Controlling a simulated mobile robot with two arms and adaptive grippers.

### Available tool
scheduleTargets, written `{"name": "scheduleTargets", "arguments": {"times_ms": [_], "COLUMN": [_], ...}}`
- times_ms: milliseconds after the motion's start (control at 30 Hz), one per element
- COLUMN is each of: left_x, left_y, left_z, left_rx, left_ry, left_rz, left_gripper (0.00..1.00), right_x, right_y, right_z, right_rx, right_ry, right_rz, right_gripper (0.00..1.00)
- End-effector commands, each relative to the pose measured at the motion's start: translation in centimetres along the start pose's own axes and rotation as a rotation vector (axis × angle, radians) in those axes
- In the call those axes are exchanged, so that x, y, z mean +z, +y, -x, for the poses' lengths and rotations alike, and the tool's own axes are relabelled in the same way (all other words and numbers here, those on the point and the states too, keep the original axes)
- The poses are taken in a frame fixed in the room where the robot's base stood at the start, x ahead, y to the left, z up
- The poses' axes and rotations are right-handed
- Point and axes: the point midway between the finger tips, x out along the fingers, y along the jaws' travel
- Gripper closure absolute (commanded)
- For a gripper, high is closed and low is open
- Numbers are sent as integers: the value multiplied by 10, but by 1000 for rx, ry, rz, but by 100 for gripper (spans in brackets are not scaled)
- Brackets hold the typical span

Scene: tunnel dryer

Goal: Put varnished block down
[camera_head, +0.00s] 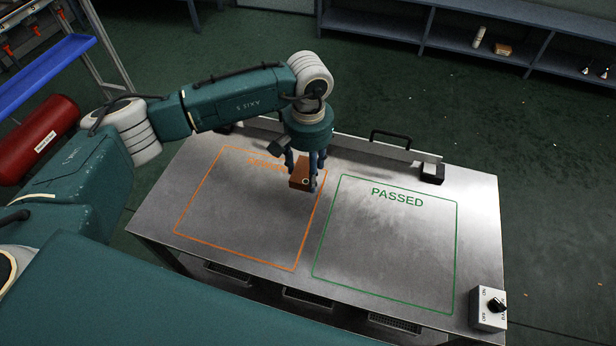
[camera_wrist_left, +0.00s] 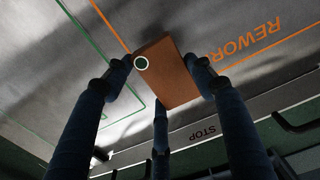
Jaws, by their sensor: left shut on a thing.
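The varnished block (camera_head: 299,176) is a brown block with a pale ring mark on it. My left gripper (camera_head: 305,182) has its fingers around it, over the table's upper middle. In the left wrist view the block (camera_wrist_left: 167,75) sits between the fingers of the left gripper (camera_wrist_left: 165,85), with the ring near one corner. In the head view it appears near the right edge of the orange-outlined area (camera_head: 235,215), beside the green-outlined PASSED area (camera_head: 385,245). I cannot tell whether it touches the table. My right gripper is not in view.
The steel table (camera_head: 480,225) has a switch box (camera_head: 488,308) at its near right corner and a small dark box (camera_head: 432,173) at its far edge. Both outlined areas look otherwise clear. A shelf (camera_head: 520,50) stands behind. A red cylinder (camera_head: 38,138) lies at the left.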

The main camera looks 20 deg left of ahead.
Motion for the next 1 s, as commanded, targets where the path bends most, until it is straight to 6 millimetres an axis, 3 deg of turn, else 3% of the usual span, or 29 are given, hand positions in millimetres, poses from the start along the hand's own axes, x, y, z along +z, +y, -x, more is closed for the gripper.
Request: {"name": "scheduleTargets", "arguments": {"times_ms": [333,667,700,767,1000], "left_x": [1,0,0,0,0], "left_y": [0,0,0,0,0], "left_z": [-41,-46,-45,-44,-44], "left_rx": [-1,-1,-1,-1,-1], "left_ry": [-2,1,1,0,0], "left_rz": [1,0,0,0,1], "left_gripper": [76,76,42,30,27], "right_x": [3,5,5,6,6], "right_y": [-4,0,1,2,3], "right_z": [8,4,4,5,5], "right_rx": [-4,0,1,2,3], "right_ry": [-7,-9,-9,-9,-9], "right_rz": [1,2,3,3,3], "right_gripper": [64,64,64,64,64]}}
